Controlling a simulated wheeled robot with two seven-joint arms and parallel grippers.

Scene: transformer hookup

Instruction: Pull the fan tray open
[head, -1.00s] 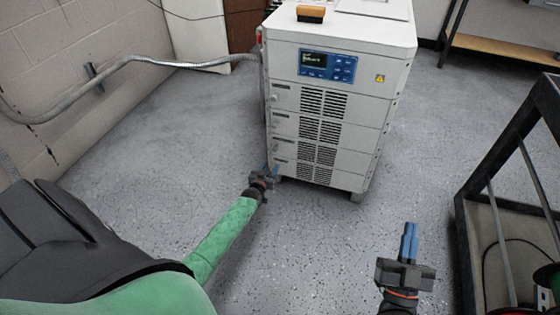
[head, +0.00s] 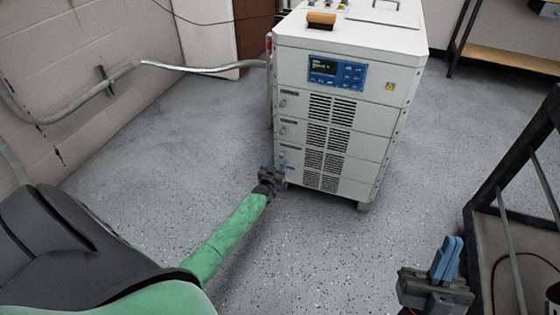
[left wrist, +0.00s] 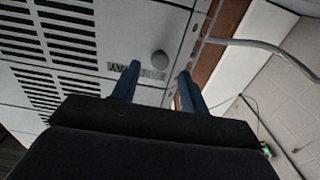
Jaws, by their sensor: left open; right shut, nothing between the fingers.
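The white cabinet (head: 325,210) stands ahead with several stacked front panels, each with dark vent slots. Its lowest panel (head: 310,178) looks flush with the front; I cannot tell from the head view which panel is the fan tray. My left gripper (head: 273,172) is at the lower left corner of the cabinet front. In the left wrist view its two blue fingers (left wrist: 159,82) are open, with a round grey knob (left wrist: 160,60) just beyond and between their tips. A label (left wrist: 122,70) beside the knob is upside down and partly hidden. My right gripper (head: 447,257) is shut and empty, away from the cabinet.
A black-framed rack (head: 480,225) stands at the right, near my right gripper. A brown brush-like block (head: 321,20) lies on the cabinet top. A grey conduit (head: 200,66) runs from the left wall. The floor before the cabinet is clear.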

